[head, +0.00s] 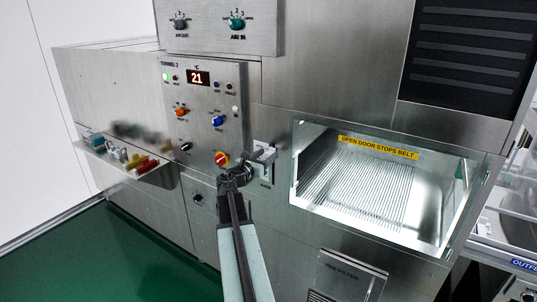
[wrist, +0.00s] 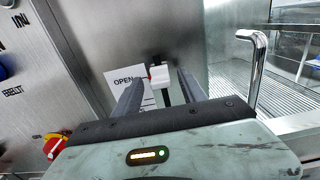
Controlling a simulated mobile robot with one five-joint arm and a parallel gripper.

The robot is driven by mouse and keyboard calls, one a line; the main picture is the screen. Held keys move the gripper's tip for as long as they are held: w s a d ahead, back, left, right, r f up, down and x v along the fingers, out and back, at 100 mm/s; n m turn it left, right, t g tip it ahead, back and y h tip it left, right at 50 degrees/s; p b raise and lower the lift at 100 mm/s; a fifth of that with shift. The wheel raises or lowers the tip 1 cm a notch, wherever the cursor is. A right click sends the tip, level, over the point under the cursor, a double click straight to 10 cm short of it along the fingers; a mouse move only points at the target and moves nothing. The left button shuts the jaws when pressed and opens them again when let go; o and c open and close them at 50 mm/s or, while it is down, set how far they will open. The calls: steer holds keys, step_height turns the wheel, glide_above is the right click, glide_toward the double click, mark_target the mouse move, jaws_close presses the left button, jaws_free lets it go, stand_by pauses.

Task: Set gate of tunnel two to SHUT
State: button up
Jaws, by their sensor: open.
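The gate control is a pale plate (wrist: 120,76) marked OPEN with a dark vertical slot, on the steel front. Its white slider knob (wrist: 160,75) sits near the top of the slot, about level with the OPEN mark. My gripper (wrist: 158,88) is open, with one finger on each side of the knob in the wrist view; I cannot tell whether they touch it. The lower end of the slot is hidden behind my gripper in the wrist view.
The TUNNEL panel (head: 204,105) with a 21 display and several knobs is left of the gate. A red-yellow switch (head: 222,158) is close by my gripper. A glass door (head: 385,185) is to the right, with a metal handle (wrist: 254,70). A shelf (head: 150,172) juts out left.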

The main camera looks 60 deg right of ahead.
steer(key=shift+d, duration=1.15)
jaws_close()
stand_by(0.5)
